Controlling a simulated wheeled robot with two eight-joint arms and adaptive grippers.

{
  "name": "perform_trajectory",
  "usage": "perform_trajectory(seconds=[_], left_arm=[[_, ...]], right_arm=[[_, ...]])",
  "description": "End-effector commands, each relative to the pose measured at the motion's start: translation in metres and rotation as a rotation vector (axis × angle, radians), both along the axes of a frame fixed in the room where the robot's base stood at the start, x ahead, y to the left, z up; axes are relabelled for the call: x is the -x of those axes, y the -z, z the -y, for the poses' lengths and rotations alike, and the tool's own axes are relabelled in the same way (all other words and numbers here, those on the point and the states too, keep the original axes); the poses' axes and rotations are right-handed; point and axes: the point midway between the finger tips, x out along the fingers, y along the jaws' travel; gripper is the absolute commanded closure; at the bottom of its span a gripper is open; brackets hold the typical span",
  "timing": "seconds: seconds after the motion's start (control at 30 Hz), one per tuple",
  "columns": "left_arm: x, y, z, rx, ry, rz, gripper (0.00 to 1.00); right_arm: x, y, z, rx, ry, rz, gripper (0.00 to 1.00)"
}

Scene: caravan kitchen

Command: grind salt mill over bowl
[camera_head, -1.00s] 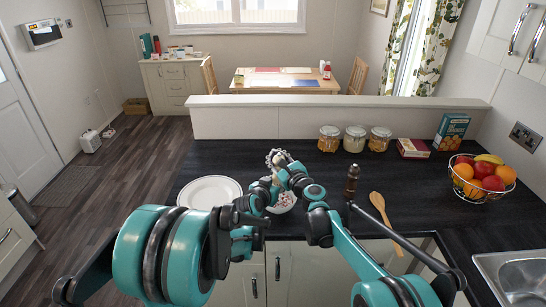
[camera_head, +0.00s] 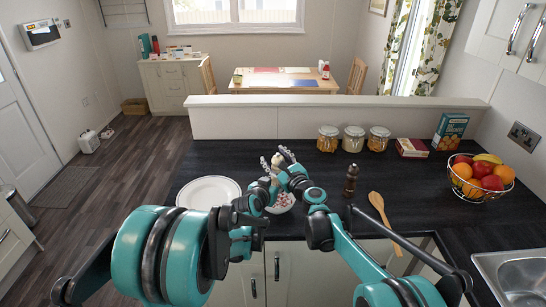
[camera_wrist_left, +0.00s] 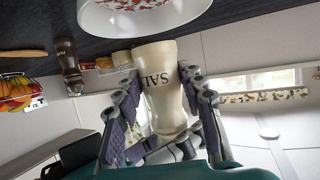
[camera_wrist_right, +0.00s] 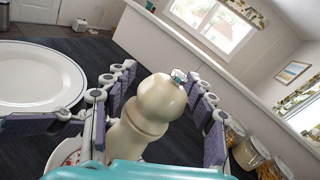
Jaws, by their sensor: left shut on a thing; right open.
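The left gripper is shut around the mill's body. The bowl (camera_head: 281,205), white with red-and-white contents, stands on the counter below; its rim also shows in the left wrist view (camera_wrist_left: 135,32). My right gripper (camera_wrist_right: 162,75) is open, its fingers spread on both sides of the mill's round knob (camera_wrist_right: 162,98), seemingly not pressing on it. In the head view the right gripper (camera_head: 278,155) is above the bowl, and the arms hide much of the mill.
A white plate (camera_head: 208,190) lies left of the bowl. A dark pepper mill (camera_head: 351,180) and wooden spoon (camera_head: 384,215) are to the right. A fruit basket (camera_head: 481,180), jars (camera_head: 354,138) and boxes (camera_head: 452,130) stand farther right and back.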

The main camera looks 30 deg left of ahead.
Motion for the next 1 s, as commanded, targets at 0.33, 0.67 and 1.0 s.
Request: perform_trajectory(seconds=[0.33,0.67,1.0], left_arm=[[0.000,0.000,0.000,0.000,0.000,0.000,0.89],[0.000,0.000,0.000,0.000,0.000,0.000,0.89],[0.000,0.000,0.000,0.000,0.000,0.000,0.89]], right_arm=[[0.030,-0.001,0.047,0.000,0.001,0.000,0.44],[0.034,-0.001,0.054,0.000,0.000,0.000,0.44],[0.021,-0.001,0.069,-0.003,-0.134,-0.010,0.43]])
